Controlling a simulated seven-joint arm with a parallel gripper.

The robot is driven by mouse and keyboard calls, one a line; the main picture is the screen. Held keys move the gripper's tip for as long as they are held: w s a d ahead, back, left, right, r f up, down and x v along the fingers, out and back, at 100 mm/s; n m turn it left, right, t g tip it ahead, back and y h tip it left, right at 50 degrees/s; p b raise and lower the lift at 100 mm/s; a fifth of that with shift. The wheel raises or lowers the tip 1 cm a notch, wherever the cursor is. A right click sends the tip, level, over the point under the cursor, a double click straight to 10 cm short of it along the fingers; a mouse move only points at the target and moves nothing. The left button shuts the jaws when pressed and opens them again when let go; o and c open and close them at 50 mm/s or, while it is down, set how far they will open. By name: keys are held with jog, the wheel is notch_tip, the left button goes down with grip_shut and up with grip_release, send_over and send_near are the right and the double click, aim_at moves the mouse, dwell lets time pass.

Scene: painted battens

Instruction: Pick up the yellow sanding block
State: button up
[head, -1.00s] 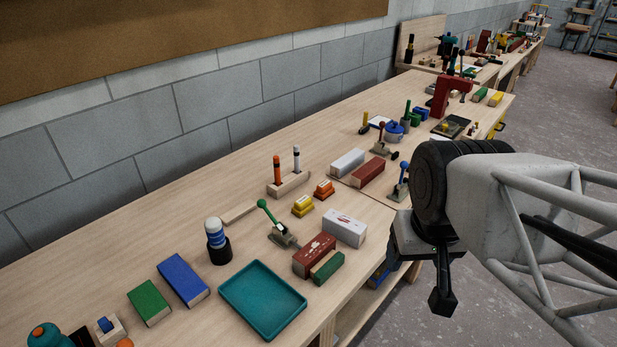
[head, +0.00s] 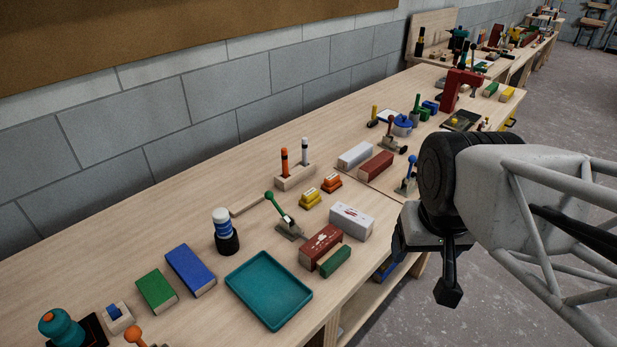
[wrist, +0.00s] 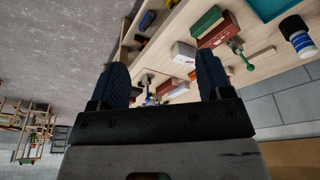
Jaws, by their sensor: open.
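The yellow sanding block (head: 310,199) lies on the workbench in the head view, between the green-handled lever and an orange block (head: 331,183) of like shape. My gripper (head: 447,290) hangs to the right of the bench's front edge, well apart from the yellow block. In the wrist view my gripper (wrist: 163,70) has its two dark fingers spread with nothing held between them. I cannot make out the yellow block in the wrist view.
Near the block stand a green-handled lever (head: 283,216), a white box (head: 350,222), a red-brown box (head: 321,246) and a peg holder (head: 294,177) with orange and white pegs. A teal tray (head: 244,301) lies nearer. Bare bench lies behind, along the wall.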

jog(key=w+a+m, duration=0.2)
jog(key=w+a, duration=0.1)
jog(key=w, duration=0.9)
jog(key=m+g, duration=0.3)
jog(key=m, duration=0.3)
send_over(310, 192)
jog(key=f, duration=1.7)
jog(key=shift+s+d, duration=0.1)
jog(key=shift+s, duration=0.1)
jog(key=shift+w+f+m, duration=0.2)
jog(key=shift+f+m, duration=0.05)
jog(key=shift+m, duration=0.05)
jog(key=shift+f, duration=1.25)
jog(key=shift+f, duration=0.1)
